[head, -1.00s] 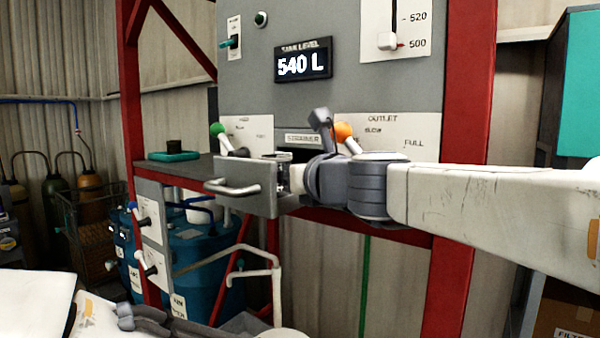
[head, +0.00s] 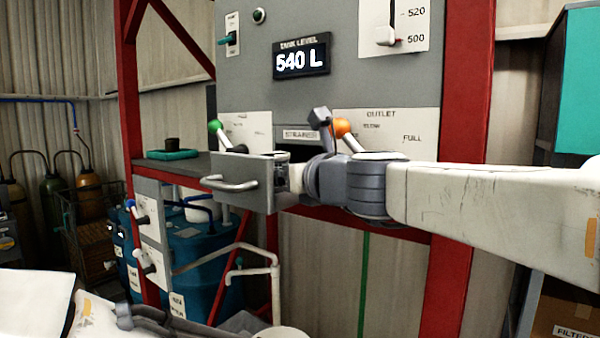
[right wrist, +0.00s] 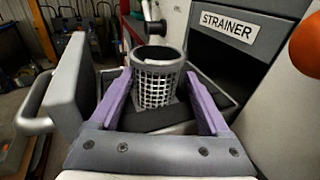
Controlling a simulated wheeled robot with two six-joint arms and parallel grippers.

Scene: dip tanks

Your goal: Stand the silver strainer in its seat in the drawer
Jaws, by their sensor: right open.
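The STRAINER label (right wrist: 228,27) is above the dark drawer opening. An orange-knobbed lever (head: 341,128) and a green-knobbed lever (head: 216,128) flank the drawer. A red frame post (head: 462,150) stands to the right. A blue tank (head: 195,260) is below left.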

